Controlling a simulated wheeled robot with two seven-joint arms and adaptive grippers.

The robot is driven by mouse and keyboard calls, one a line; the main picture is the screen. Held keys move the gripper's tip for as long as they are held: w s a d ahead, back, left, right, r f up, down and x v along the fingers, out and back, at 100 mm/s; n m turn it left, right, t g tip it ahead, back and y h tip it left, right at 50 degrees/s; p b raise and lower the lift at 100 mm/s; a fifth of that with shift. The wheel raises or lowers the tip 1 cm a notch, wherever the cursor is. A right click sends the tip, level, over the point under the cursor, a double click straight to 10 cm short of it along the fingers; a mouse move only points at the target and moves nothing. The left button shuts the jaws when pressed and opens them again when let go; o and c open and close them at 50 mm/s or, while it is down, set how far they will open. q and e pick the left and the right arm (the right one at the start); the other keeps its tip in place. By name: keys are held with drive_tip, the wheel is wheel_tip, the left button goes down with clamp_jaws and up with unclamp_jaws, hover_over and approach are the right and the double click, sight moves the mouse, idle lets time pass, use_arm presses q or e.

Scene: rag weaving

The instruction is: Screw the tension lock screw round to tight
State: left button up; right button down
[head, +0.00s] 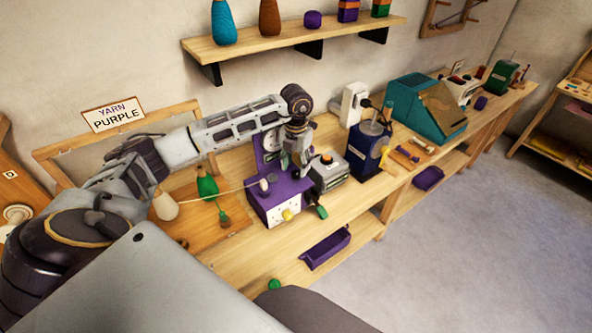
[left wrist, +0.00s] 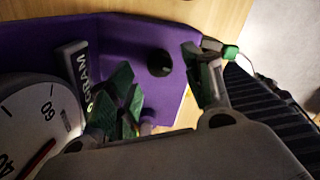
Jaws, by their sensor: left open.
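A purple machine (head: 283,205) stands on the bench, with a yellow knob (head: 287,215) on its pale front panel. My left gripper (head: 296,165) points down over the top of it. In the left wrist view the open left gripper (left wrist: 158,78) has green-padded fingers apart. A round black knob (left wrist: 159,62) on the purple surface (left wrist: 110,38) shows between them; it may be the tension lock screw. I cannot tell whether the fingers touch it. A white dial (left wrist: 30,125) and a label ending in "GRAM" (left wrist: 76,75) are beside the fingers. My right gripper is out of view.
A grey box (head: 328,172) stands close right of the purple machine, then a dark blue device (head: 369,148) and a teal machine (head: 425,105). A green yarn cone (head: 207,184) is at the left. A purple tray (head: 325,247) lies below. The floor at right is clear.

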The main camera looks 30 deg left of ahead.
sight(296, 172)
use_arm(q)
drive_tip(key=shift+f, duration=1.6)
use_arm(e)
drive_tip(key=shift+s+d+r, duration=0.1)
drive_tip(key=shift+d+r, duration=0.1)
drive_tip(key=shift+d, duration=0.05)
use_arm(q)
drive_tip(key=shift+c, duration=0.7)
drive_tip(key=c, duration=0.9)
drive_tip(key=shift+o, duration=0.2)
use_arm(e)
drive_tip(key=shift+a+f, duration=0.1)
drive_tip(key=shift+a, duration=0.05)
